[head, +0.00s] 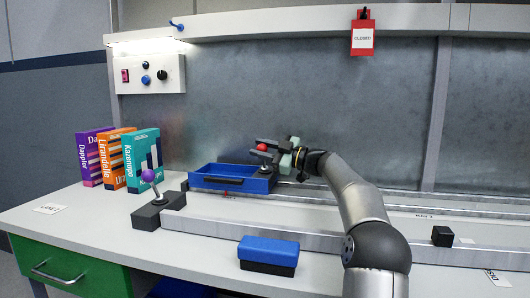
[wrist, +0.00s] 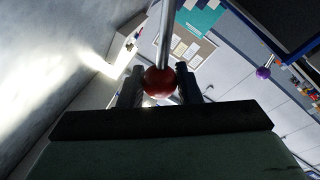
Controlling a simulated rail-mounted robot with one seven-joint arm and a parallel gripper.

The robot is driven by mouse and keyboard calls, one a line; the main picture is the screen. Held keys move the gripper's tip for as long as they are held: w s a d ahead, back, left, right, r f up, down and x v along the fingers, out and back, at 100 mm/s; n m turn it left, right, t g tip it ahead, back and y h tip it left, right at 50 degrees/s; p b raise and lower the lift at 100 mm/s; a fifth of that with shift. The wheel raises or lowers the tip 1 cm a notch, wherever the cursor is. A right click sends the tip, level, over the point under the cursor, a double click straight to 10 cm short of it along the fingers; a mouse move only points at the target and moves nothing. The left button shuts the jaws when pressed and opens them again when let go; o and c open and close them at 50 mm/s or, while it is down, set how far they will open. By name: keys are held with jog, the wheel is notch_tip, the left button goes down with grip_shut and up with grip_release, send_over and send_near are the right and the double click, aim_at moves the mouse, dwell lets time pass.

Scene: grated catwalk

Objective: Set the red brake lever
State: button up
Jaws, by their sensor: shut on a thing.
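The red brake lever shows as a red ball knob (head: 262,147) in the head view, above the back corner of an open blue drawer-like tray. In the wrist view its red knob (wrist: 160,80) sits between the two fingers, with a metal rod running up the picture from it. My gripper (head: 268,151) is shut on the knob, reaching in from the right. In the wrist view the fingers of my gripper (wrist: 160,88) flank the ball. The lever's base is mostly hidden behind the tray and gripper in the head view.
A purple-knobbed lever (head: 148,176) stands left of the blue tray (head: 215,182). A blue-topped box (head: 268,252) lies in front of the near rail (head: 210,232). Several upright boxes (head: 140,160) stand at left. A black cube (head: 442,236) sits at right. The back wall is close behind.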

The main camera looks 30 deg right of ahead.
jog(key=o, duration=0.9)
jog(key=shift+s+d, duration=0.1)
jog(key=p+v, duration=0.1)
jog(key=v, duration=1.6)
jog(key=shift+d+r, duration=0.1)
